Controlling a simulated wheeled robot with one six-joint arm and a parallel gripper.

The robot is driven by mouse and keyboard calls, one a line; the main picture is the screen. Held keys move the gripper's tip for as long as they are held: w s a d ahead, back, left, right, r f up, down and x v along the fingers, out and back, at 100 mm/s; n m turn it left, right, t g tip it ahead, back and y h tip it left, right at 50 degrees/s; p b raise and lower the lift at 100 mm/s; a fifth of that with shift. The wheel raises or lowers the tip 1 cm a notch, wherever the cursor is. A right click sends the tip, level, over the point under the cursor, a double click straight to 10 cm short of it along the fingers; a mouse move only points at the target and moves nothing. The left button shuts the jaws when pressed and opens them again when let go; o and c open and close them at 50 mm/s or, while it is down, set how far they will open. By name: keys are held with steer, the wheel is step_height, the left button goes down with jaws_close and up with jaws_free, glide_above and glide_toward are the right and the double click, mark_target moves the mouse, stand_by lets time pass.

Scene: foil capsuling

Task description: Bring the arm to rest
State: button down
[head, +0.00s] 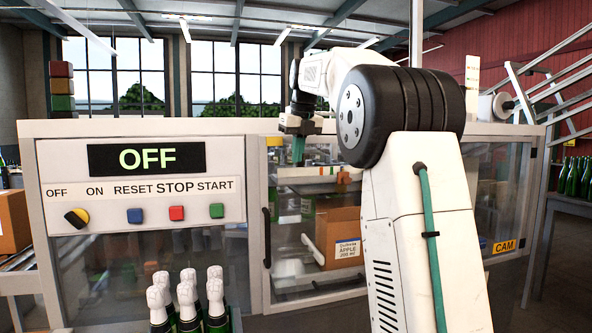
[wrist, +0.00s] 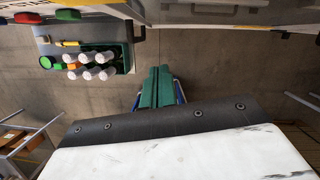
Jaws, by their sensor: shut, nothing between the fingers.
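My arm is raised and bent in front of the machine in the head view. My gripper (head: 298,158) hangs from its far end, green fingers pointing down, in front of the machine's clear panels. In the wrist view, the two green fingers of my gripper (wrist: 160,75) lie together with nothing between them. Below them is bare floor.
The machine's control panel (head: 142,215) reads OFF and carries a yellow-black knob (head: 77,217) and blue, red and green buttons. White-topped bottles (head: 187,300) stand low in front; their crate (wrist: 125,55) shows left of my fingers. A boxed carton (head: 337,238) sits behind the panels.

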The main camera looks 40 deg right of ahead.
steer(key=shift+v, duration=1.2)
steer(key=shift+a, duration=0.1)
